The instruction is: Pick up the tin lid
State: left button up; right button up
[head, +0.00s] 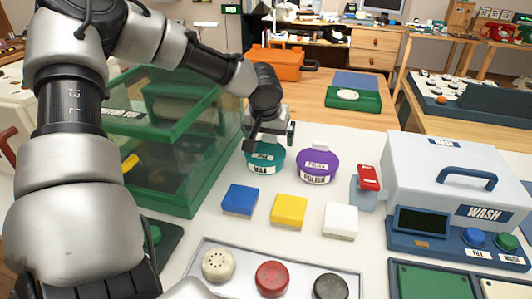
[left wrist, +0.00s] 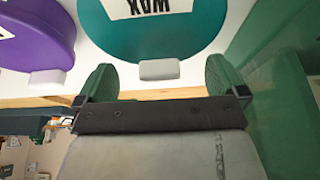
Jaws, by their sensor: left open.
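The teal WAX tin (head: 265,160) stands on the white table, its top partly hidden by my left gripper (head: 270,146). The purple POLISH tin (head: 318,167) stands to its right, with a pale tab (head: 321,147) at its far edge. In the left wrist view the teal lid (left wrist: 150,35) fills the top middle, and its pale tab (left wrist: 159,69) lies between my left gripper's open green fingertips (left wrist: 160,76). The purple lid (left wrist: 35,30) is at upper left. I cannot tell whether the fingers touch the tab. My right gripper is not in view.
A green-framed glass case (head: 170,140) stands close on the left. Blue (head: 240,199), yellow (head: 289,209) and white (head: 340,220) blocks sit in front of the tins. A red-topped item (head: 368,178) and the WASH machine (head: 455,185) are at right. A tray (head: 215,245) is nearest.

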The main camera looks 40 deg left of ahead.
pick_arm(q)
jog(key=shift+w+f, duration=0.15)
jog(key=shift+f, duration=0.1)
jog(key=c, duration=1.5)
